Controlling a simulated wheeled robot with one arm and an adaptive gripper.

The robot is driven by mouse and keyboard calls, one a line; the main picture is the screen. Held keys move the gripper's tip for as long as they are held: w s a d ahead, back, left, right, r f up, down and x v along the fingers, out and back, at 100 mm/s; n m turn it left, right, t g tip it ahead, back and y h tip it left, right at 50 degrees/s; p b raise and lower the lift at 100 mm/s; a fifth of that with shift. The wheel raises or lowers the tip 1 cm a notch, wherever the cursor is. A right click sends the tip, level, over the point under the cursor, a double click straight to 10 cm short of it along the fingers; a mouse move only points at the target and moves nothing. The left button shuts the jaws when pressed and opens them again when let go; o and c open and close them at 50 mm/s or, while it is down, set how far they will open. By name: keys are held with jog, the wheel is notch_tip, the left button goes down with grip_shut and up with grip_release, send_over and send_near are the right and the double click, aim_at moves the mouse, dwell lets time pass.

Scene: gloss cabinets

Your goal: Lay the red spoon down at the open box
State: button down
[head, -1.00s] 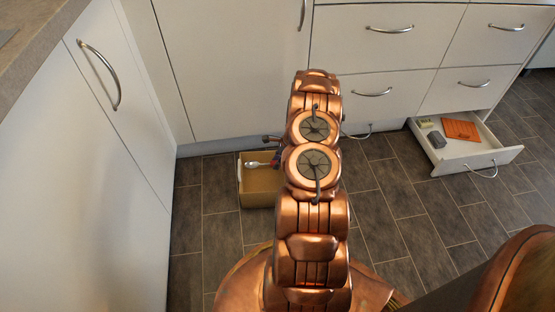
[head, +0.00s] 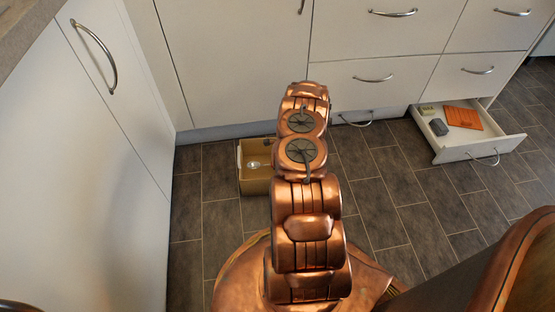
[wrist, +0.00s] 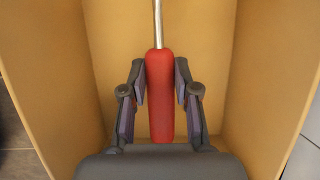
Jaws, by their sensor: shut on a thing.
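The open box (head: 257,187) is a brown carton on the floor by the cabinet fronts, left of my arm in the head view. Its tan inner walls (wrist: 265,75) surround my gripper in the wrist view. My gripper (wrist: 160,70) is shut on the red handle of the red spoon (wrist: 160,105), one finger on each side. The spoon's metal shaft runs away from the fingers, and its far end is out of the wrist view. A pale spoon bowl (head: 254,164) shows inside the box in the head view. My arm hides the gripper there. I cannot tell whether the spoon touches the box bottom.
An open drawer (head: 481,150) at the right holds an orange board (head: 463,118), a dark grey item (head: 438,127) and a small yellowish item (head: 427,110). White cabinets line the back and left. The tiled floor (head: 395,190) between box and drawer is clear.

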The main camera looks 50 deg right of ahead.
jog(key=shift+f+b, duration=0.75)
jog(key=shift+f, duration=1.65)
jog(key=c, duration=0.8)
grip_release()
jog(key=shift+o, duration=0.2)
jog(key=o, duration=0.5)
jog(key=shift+r, duration=0.15)
jog(key=shift+r+p, duration=1.7)
jog(key=shift+r, duration=1.65)
